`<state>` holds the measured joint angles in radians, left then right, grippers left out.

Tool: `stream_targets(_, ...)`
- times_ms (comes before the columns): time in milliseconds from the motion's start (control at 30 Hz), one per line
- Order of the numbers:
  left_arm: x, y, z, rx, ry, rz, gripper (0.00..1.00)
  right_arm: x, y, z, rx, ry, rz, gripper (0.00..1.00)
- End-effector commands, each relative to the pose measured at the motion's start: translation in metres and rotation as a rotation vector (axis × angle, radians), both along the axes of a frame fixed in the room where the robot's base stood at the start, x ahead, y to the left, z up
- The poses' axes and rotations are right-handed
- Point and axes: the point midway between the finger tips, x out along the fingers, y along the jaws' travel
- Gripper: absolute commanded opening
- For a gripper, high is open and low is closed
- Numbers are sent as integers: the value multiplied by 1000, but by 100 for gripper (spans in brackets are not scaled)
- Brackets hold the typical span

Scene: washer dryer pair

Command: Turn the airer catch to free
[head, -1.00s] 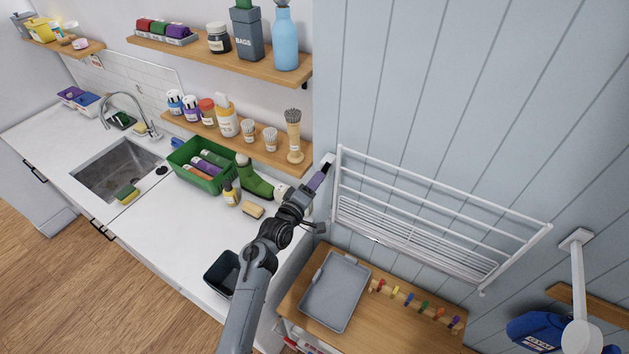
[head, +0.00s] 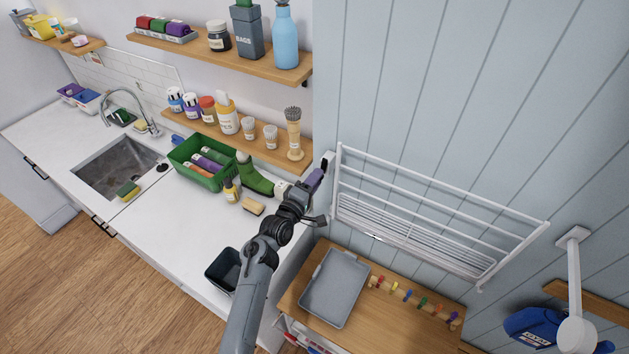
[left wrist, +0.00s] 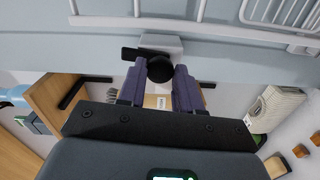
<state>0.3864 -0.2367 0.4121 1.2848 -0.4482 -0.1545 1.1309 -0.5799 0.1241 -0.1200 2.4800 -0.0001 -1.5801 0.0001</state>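The drying rack, or airer (head: 430,215), is a white wire frame on the blue panelled wall. Its catch shows in the left wrist view as a round black knob (left wrist: 160,69) with a black lever pointing left, in front of a pale mount. My left gripper (head: 320,171) is at the airer's upper left end. In the left wrist view its two purple fingers (left wrist: 161,76) lie on either side of the knob and appear to press on it. In the head view the fingers mostly hide the catch. My right gripper is not in view.
A wooden shelf with bottles and brushes (head: 294,135) ends just left of my left gripper. Below are a green basket (head: 200,180), a dark bin (head: 222,270) and a grey tray (head: 335,290) on a wooden top. A white post-like fixture (head: 574,285) stands at right.

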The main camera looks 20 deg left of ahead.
Motion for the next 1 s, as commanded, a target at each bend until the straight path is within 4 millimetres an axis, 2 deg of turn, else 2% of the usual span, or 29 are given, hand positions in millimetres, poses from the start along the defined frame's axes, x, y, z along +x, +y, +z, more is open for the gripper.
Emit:
stream_targets(33, 0, 0, 0, 0, 0, 0, 41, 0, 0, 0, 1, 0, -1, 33)
stream_targets(133, 0, 0, 0, 1, 0, 0, 57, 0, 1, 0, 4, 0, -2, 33)
stream_targets(167, 0, 0, 0, 1, 0, 0, 58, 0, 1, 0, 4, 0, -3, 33)
stream_targets(667, 0, 0, -1, 28, -4, 0, 58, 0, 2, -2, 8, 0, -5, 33)
stream_targets(867, 0, 1, -3, 181, -28, 0, 58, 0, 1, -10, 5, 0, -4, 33)
stream_targets(1000, 0, 1, -4, 375, -61, 0, 58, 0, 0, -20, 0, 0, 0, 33)
